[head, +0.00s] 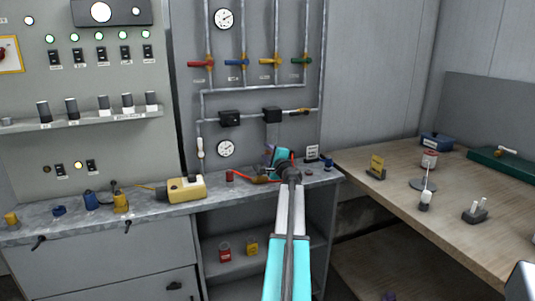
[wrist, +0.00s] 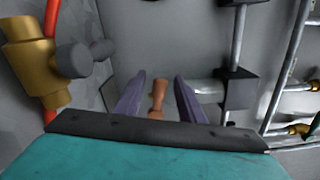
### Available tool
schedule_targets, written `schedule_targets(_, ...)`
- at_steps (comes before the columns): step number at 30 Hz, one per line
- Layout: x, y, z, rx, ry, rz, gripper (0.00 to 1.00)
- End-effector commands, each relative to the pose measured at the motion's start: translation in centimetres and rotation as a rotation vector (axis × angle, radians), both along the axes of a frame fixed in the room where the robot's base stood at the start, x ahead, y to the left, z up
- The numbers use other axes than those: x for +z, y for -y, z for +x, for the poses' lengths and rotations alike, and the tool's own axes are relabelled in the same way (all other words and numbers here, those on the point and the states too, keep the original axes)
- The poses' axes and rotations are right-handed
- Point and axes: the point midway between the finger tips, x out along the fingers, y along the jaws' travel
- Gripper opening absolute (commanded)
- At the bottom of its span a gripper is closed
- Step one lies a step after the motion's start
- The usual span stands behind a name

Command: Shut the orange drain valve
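The orange drain valve's handle (wrist: 157,98) shows as a short orange-brown grip in the wrist view. It lies between the two purple fingers of my gripper (wrist: 159,100), with a gap visible on each side. A pale pipe runs beside it to a dark block (wrist: 237,88). In the head view my gripper (head: 274,154) is in front of the back panel, just above the counter, and hides the handle. The fingers are apart. I cannot tell how far the handle is turned.
A brass fitting (wrist: 32,55) with a red hose is close by on the left in the wrist view. Pipes with red (head: 199,64), blue, yellow and green valves are higher on the panel. A wooden table (head: 400,195) is at right.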

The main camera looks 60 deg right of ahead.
Motion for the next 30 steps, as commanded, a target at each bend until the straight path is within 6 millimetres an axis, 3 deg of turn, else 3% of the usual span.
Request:
schedule_targets(1, 0.0, 0.0, 0.0, 0.000, 0.000, 0.000, 0.36)
schedule_targets(6, 0.0, 0.0, -0.1, -0.001, 0.000, 0.000, 0.07)
schedule_targets(8, 0.0, 0.0, -0.1, -0.001, 0.000, 0.000, 0.00)
schedule_targets(30, -1.2, 0.0, -0.1, -0.002, -0.093, -0.127, 0.00)
